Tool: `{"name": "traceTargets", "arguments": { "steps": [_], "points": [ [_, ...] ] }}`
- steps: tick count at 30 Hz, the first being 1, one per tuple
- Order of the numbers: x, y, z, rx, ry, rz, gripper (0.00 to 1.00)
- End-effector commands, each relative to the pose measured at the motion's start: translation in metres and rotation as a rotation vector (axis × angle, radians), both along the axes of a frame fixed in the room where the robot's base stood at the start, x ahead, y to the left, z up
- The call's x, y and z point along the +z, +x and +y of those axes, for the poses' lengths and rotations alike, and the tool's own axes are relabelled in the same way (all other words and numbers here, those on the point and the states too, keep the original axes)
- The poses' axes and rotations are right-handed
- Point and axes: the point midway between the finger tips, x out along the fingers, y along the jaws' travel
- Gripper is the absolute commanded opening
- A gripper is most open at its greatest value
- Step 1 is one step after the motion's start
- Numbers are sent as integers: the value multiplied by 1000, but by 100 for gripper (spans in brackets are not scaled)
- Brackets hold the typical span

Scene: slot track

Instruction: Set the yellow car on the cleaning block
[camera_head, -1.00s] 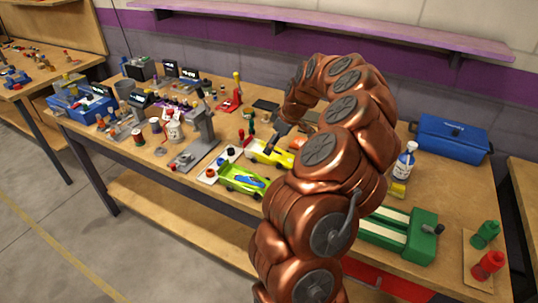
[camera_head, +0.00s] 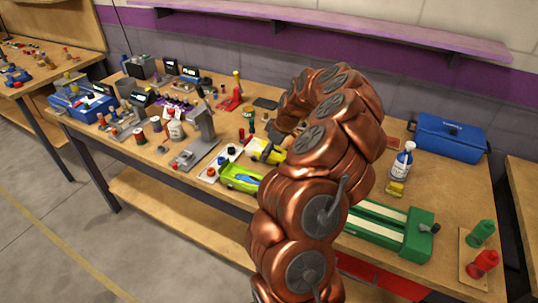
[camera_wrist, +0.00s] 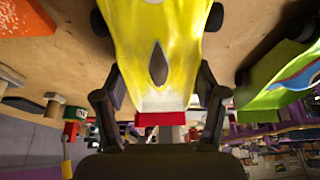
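The yellow car (camera_head: 264,151) stands on the bench beside a lime-green car (camera_head: 240,178); my arm hides part of it. In the wrist view the yellow car (camera_wrist: 158,50) points into the space between my fingers, its narrow red-tipped end nearest the palm. My gripper (camera_wrist: 160,75) is open, one finger on each side of the car, with small gaps visible; contact at the fingertips is unclear. The green car (camera_wrist: 280,85) is close to the right finger. The green block with two pale strips (camera_head: 418,236), seemingly the cleaning block, lies front right, partly behind my arm.
A white bottle (camera_head: 403,160) and a yellow item (camera_head: 395,189) stand behind the green block. A blue box (camera_head: 448,137) is at the back right. A grey stand (camera_head: 203,128) and several small tools crowd the left.

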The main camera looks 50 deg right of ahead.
Motion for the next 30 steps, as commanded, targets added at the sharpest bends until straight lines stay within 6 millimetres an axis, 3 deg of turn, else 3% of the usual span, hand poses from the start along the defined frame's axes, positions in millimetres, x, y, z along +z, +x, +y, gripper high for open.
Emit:
{"name": "traceTargets", "arguments": {
  "steps": [1, 10, 20, 30],
  "points": [
    [0, 0, 0, 0, 0, 0, 59],
    [0, 0, 0, 0, 1, 0, 29],
    [6, 0, 0, 0, -1, -1, 29],
    [63, 1, -1, 0, -2, -3, 29]
  ]
}}
